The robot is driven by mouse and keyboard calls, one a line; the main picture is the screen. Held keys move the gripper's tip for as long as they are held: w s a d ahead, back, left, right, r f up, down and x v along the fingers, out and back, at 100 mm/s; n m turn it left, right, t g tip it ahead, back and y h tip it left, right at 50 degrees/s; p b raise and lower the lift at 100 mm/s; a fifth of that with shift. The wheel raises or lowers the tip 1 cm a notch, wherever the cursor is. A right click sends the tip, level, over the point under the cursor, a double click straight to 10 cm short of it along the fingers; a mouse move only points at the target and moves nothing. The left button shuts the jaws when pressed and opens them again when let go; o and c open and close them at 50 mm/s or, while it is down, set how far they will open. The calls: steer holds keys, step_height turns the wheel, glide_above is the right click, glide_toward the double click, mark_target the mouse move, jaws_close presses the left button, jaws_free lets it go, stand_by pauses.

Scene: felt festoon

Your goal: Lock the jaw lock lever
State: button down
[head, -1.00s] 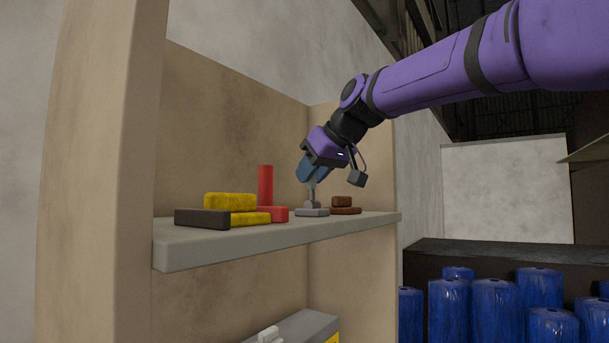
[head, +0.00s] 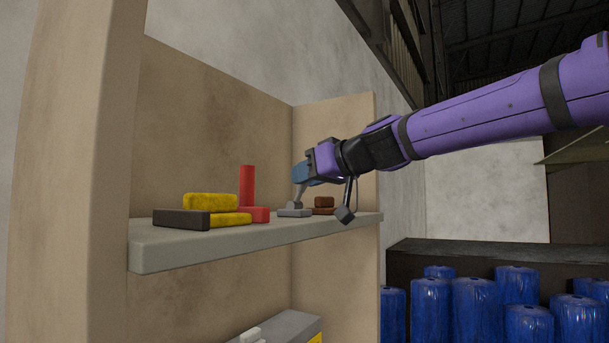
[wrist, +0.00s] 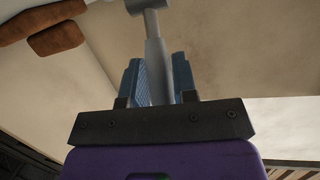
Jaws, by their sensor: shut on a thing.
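The jaw lock lever (head: 299,192) is a grey lever rising from a small grey base (head: 294,212) on the shelf; it leans slightly to the right. My gripper (head: 301,176) comes in from the right, its blue fingers shut on the lever's upper part. In the wrist view the lever's grey rod (wrist: 154,65) runs between the two blue fingers of my gripper (wrist: 158,82), with a grey round pivot (wrist: 146,5) at the top edge. The fingers hide the lever's free end in the head view.
The grey shelf (head: 200,247) holds brown blocks (head: 323,205) close to the lever's right, a red upright piece (head: 247,186) and yellow blocks (head: 211,201) with a dark block (head: 181,219) to the left. Blue cylinders (head: 478,305) stand lower right.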

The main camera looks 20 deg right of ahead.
steer(key=shift+s+d+f+t, duration=0.2)
steer(key=shift+s+t, duration=0.05)
steer(key=shift+t, duration=0.15)
stand_by(0.7)
steer(key=c, duration=0.9)
jaws_free()
steer(key=v, duration=1.1)
steer(key=shift+f, duration=0.15)
steer(key=s+f+m+g+h, duration=0.2)
steer(key=s+f, duration=0.5)
steer(key=f, duration=0.6)
steer(key=s+a+f+m+g+h, duration=0.1)
steer(key=s+f+g+h, duration=0.3)
steer(key=f, duration=1)
steer(key=s+m+g, duration=0.1)
steer(key=s+g, duration=0.2)
steer(key=shift+a+f+h, duration=0.3)
